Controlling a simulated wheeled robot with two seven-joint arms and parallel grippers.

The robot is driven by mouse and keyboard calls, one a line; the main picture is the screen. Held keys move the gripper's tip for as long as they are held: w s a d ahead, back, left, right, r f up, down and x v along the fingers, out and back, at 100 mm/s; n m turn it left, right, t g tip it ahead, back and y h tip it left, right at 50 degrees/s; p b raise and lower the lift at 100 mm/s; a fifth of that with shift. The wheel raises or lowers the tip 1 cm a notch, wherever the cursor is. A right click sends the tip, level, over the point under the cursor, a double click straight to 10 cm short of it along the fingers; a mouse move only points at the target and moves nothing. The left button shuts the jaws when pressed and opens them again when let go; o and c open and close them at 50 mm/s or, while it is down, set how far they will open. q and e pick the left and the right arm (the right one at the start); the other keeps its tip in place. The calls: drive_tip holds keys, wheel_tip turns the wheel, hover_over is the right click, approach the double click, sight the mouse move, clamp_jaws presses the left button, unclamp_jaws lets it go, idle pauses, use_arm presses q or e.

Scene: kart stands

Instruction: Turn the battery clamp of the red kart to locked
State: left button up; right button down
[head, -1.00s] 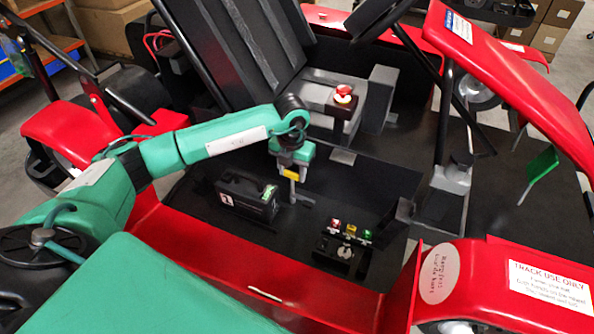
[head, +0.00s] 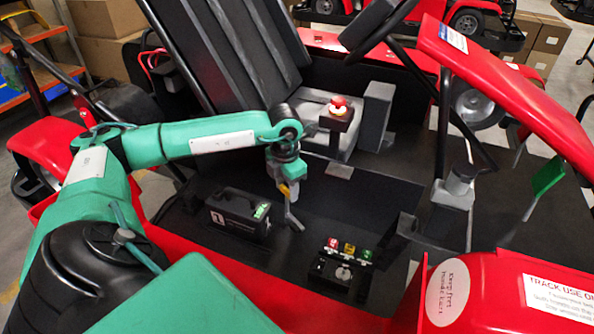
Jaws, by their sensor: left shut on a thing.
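The red kart (head: 268,276) fills the view, with its black floor in the middle. A black battery box (head: 231,219) with a handle, a white "1" label and a small green mark stands on that floor. Just right of it is the clamp, a thin grey bent lever (head: 294,219) with a yellow part (head: 284,190) at its top. My left gripper (head: 287,183) points down there and is shut on the clamp's lever at the yellow part. The fingertips are small and partly hidden, and the clamp's base is hard to make out. My right gripper is out of view.
A switch panel (head: 340,276) with red, yellow and green lamps and a round knob sits right of the clamp. A red mushroom button (head: 338,101) is behind, beside the black seat (head: 240,60). The steering column and red front bodywork (head: 500,85) stand at right.

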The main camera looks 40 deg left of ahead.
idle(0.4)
use_arm(q)
drive_tip(key=o, duration=1.4)
wheel_tip(320, 180, up, 14)
drive_tip(key=b, duration=0.2)
drive_tip(key=shift+b, duration=0.4)
drive_tip(key=shift+f, duration=0.1)
